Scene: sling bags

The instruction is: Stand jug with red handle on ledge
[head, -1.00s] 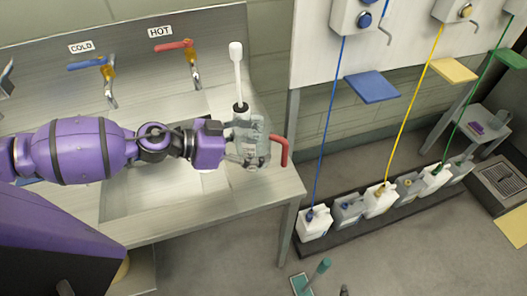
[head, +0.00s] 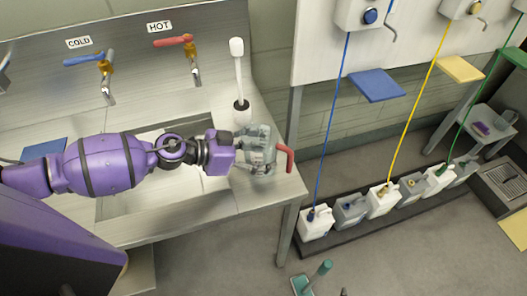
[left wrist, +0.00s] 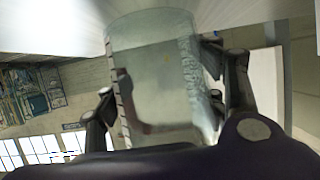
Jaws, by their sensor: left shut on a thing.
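The clear jug with a red handle (head: 285,158) is held over the right end of the steel sink counter (head: 270,192). Its red handle points right. My left gripper (head: 262,150) is shut around the jug's body from the left. In the left wrist view the transparent jug wall (left wrist: 160,70) fills the space between the two fingers (left wrist: 165,105), and a dark reddish handle shape shows through it. The gripper hides much of the jug in the head view. I cannot tell whether its base touches the counter. My right gripper is not in view.
A white brush in a holder (head: 240,110) stands just behind the jug. COLD (head: 88,60) and HOT (head: 174,41) taps are at the back wall. A blue shelf (head: 376,86) and a yellow shelf (head: 461,69) hang at right, above several jerrycans (head: 316,224).

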